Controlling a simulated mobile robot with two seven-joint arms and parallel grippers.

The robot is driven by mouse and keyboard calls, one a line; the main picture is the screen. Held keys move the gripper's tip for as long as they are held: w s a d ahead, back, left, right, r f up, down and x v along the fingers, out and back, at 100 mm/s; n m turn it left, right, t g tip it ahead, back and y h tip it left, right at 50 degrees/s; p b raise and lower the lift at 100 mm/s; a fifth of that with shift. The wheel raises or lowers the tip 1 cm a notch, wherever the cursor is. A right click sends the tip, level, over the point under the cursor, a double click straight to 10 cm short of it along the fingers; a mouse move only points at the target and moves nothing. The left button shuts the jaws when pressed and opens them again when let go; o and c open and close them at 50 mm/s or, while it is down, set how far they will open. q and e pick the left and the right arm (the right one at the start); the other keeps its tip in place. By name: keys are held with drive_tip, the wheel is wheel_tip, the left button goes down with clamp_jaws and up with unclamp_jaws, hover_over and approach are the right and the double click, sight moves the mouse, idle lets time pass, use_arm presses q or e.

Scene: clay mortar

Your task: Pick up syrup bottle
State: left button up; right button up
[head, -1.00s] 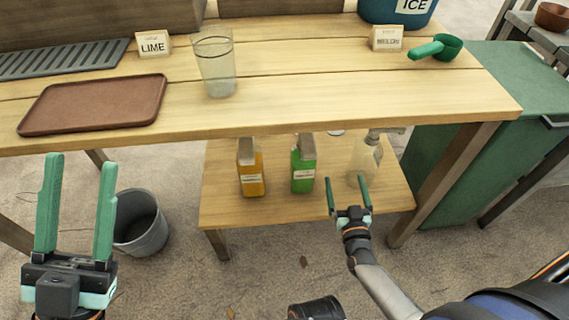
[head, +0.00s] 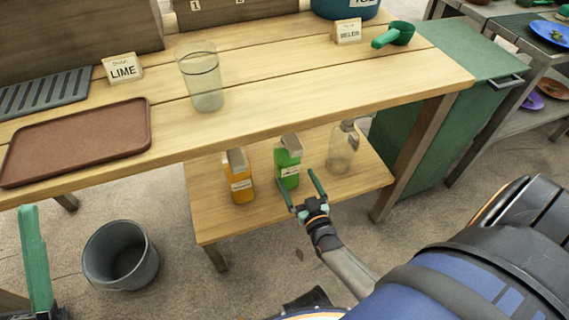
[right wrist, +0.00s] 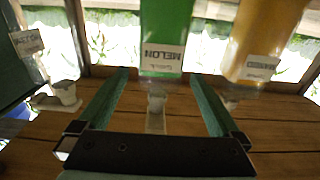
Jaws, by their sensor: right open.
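The green melon syrup bottle (head: 288,168) stands on the lower shelf, between an orange bottle (head: 239,180) and a clear bottle (head: 342,152). My right gripper (head: 300,183) is open and empty, just in front of the green bottle. In the right wrist view the green bottle (right wrist: 165,35), labelled MELON, appears upside down beyond and between the spread fingertips (right wrist: 160,78). The orange bottle (right wrist: 262,40) is at the right there. My left gripper is only partly in view at the left edge, with one finger showing.
The tabletop (head: 280,100) overhangs the shelf (head: 225,222). On it are a brown tray (head: 80,140), a glass (head: 203,80), a LIME card (head: 122,70), a MELON card (head: 348,31) and a green scoop (head: 396,34). A grey bucket (head: 120,256) stands on the floor.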

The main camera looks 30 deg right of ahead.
sight(292, 168)
drive_tip(key=x, duration=0.3)
drive_tip(key=shift+w+d+b, duration=0.1)
drive_tip(key=shift+w+b, duration=0.15)
drive_tip(key=shift+b, duration=0.15)
use_arm(q)
drive_tip(key=shift+g, duration=0.3)
drive_tip(key=f+b, duration=0.1)
drive_tip(key=f, duration=0.2)
drive_tip(key=f+b, duration=0.1)
drive_tip(key=shift+d+f+b, duration=0.3)
drive_tip(key=shift+d+b, duration=0.05)
use_arm(e)
drive_tip(key=x, duration=0.5)
drive_tip(key=shift+w+f, duration=0.15)
drive_tip(key=shift+f, duration=0.2)
drive_tip(key=shift+c, duration=0.4)
drive_tip(key=shift+c, duration=0.7)
clamp_jaws()
drive_tip(key=shift+r, duration=0.2)
